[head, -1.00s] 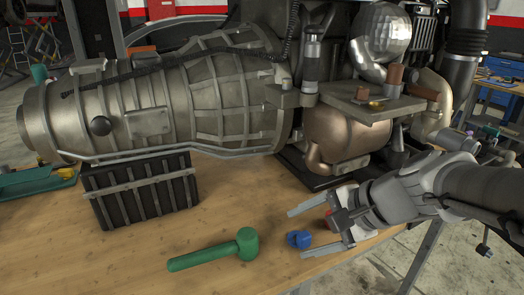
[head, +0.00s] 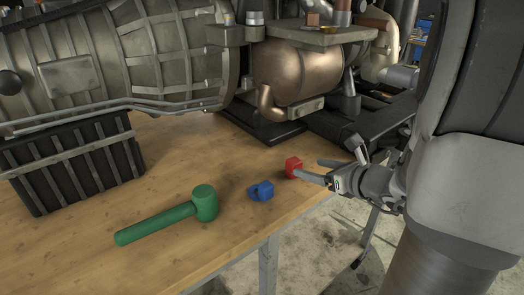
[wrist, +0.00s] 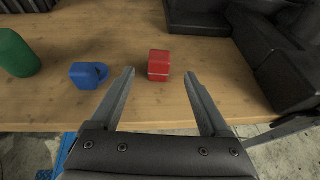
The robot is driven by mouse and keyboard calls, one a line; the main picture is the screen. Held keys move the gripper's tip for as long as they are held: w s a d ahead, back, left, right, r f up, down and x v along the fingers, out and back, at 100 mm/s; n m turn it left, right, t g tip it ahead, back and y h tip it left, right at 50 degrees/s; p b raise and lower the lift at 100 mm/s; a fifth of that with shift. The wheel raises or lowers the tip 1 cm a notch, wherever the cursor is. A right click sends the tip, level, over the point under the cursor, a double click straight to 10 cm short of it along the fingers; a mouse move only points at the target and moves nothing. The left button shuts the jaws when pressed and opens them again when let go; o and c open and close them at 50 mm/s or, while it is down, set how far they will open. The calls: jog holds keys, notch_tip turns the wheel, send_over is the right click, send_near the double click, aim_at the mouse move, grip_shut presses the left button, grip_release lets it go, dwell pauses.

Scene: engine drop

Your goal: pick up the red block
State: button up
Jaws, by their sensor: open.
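The red block (head: 293,167) sits on the wooden table near its right front edge. In the wrist view the red block (wrist: 159,66) stands ahead of and between my two open fingers, a little beyond the fingertip line. My gripper (head: 318,170) is open and empty at the table's edge; it also shows in the wrist view (wrist: 160,74). In the head view one fingertip overlaps the block's lower right side. I cannot tell from that view whether they touch.
A blue part (head: 261,191) lies left of the red block, and a green mallet (head: 170,218) lies farther left. The large engine (head: 150,60) and a black crate (head: 75,165) stand behind. Bare table (head: 235,240) lies in front.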

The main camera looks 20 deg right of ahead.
aim_at(298, 165)
jog(key=x, duration=0.5)
jog(key=shift+s+b, duration=0.1)
jog(key=shift+b, duration=0.3)
jog(key=shift+r+b+x, duration=0.2)
jog(key=shift+b+x, duration=0.1)
jog(key=shift+x, duration=1.25)
jog(key=shift+r+b+x, duration=0.2)
jog(key=shift+b+x, duration=0.1)
jog(key=shift+x, duration=1.2)
jog(key=shift+a, duration=0.15)
grip_shut()
